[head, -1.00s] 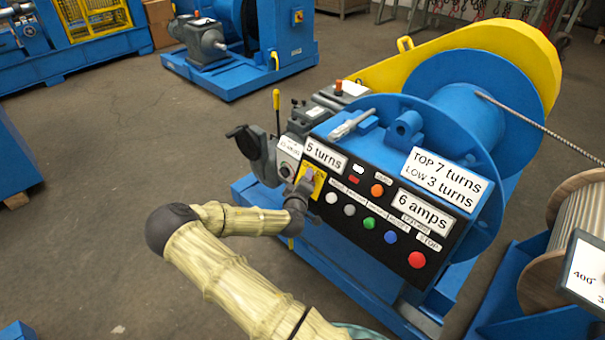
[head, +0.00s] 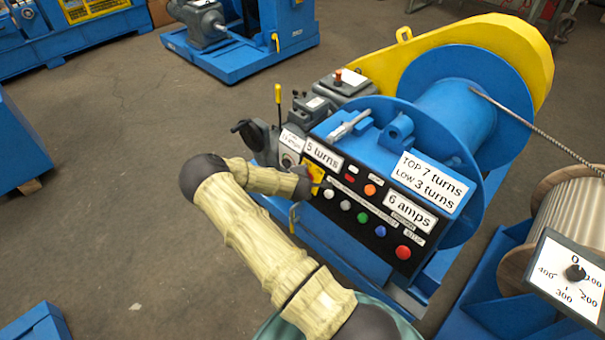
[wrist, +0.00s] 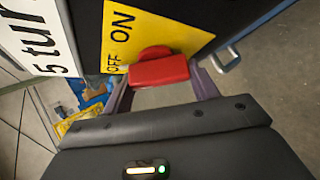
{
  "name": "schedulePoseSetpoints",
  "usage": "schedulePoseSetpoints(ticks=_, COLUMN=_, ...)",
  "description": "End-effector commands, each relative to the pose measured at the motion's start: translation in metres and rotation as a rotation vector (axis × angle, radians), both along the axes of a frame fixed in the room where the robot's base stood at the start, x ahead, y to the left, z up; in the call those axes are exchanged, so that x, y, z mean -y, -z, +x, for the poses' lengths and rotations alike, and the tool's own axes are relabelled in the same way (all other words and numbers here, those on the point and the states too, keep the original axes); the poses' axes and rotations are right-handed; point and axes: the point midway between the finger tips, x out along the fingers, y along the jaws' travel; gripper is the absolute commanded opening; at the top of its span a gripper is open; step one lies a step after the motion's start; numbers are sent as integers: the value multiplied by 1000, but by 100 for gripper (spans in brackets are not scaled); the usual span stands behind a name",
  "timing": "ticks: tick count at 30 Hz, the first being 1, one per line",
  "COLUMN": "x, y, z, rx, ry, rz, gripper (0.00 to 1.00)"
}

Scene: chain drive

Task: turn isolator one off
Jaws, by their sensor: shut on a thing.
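The isolator is a red handle (wrist: 160,71) on a yellow plate (wrist: 175,33) marked ON and OFF, seen close in the wrist view. The words run sideways there, with OFF nearest the handle's left end. My gripper (wrist: 160,90) has one finger on each side of the handle and is shut on it. Which mark the handle points to is hard to tell. In the head view the yellow plate (head: 317,171) sits at the left end of the black control panel (head: 327,211). My wrist covers the handle and fingertips there.
A "5 turns" label (head: 323,154) is just above the plate. Several coloured buttons run right to a red one (head: 403,252). A grey machine part with a black crank (head: 243,127) stands left of the panel.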

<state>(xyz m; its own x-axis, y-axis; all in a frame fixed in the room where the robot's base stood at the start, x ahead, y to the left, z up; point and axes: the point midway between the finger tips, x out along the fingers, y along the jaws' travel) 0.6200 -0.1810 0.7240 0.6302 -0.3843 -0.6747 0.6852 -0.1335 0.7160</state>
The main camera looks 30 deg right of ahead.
Motion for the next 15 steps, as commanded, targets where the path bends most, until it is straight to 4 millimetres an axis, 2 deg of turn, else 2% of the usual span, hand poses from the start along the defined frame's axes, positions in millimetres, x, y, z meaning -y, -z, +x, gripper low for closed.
schedulePoseSetpoints(ticks=1, x=-4, y=-4, z=3, rx=-19, ry=-24, rz=-4, gripper=36)
schedulePoseSetpoints(ticks=15, x=-6, y=0, z=3, rx=-130, ry=-83, rz=-43, gripper=36)
